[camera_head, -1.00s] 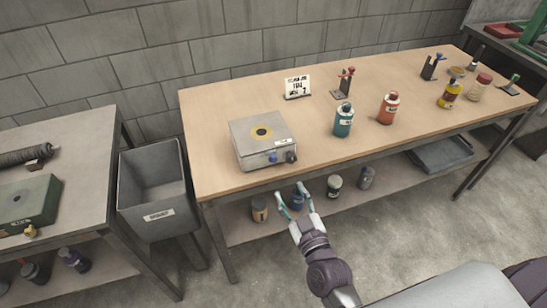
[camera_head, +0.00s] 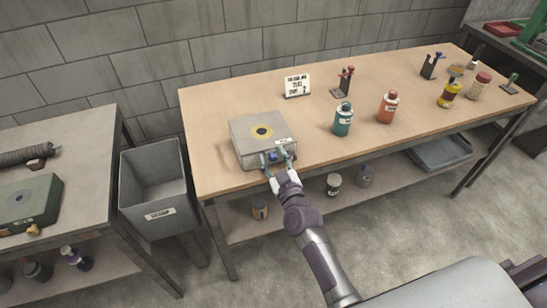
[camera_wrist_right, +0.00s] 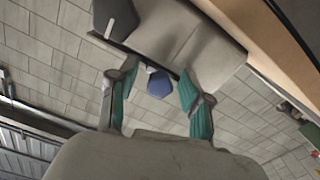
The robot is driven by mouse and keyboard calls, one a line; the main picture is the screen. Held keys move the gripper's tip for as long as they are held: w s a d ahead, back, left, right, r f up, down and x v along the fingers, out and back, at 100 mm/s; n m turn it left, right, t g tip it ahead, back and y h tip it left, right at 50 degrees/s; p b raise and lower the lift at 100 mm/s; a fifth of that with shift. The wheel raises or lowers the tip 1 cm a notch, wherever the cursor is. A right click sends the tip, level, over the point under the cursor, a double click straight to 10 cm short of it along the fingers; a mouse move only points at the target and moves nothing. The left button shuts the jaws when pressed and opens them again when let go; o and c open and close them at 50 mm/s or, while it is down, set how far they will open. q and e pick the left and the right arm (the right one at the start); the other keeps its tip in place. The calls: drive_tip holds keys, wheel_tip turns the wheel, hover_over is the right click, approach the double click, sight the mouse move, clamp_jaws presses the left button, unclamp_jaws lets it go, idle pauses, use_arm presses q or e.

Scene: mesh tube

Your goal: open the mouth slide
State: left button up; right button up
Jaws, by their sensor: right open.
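I cannot make out a part marked as the mouth slide. My right gripper (camera_head: 275,159) is open at the box's front. In the right wrist view its teal fingers (camera_wrist_right: 157,76) stand on either side of the blue knob, with gaps. A black knob (camera_wrist_right: 115,17) lies beyond them. My left gripper is not in view.
Teal (camera_head: 343,119) and red (camera_head: 387,107) bottles stand right of the box. A small sign (camera_head: 297,86) and a stand (camera_head: 346,82) are behind. A grey bin (camera_head: 154,190) is left of the bench.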

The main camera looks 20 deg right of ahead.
sight(274, 160)
clamp_jaws()
drive_tip(key=shift+s, duration=0.15)
drive_tip(key=shift+s+p, duration=0.8)
drive_tip(key=shift+s, duration=0.6)
unclamp_jaws()
drive_tip(key=shift+w, duration=0.1)
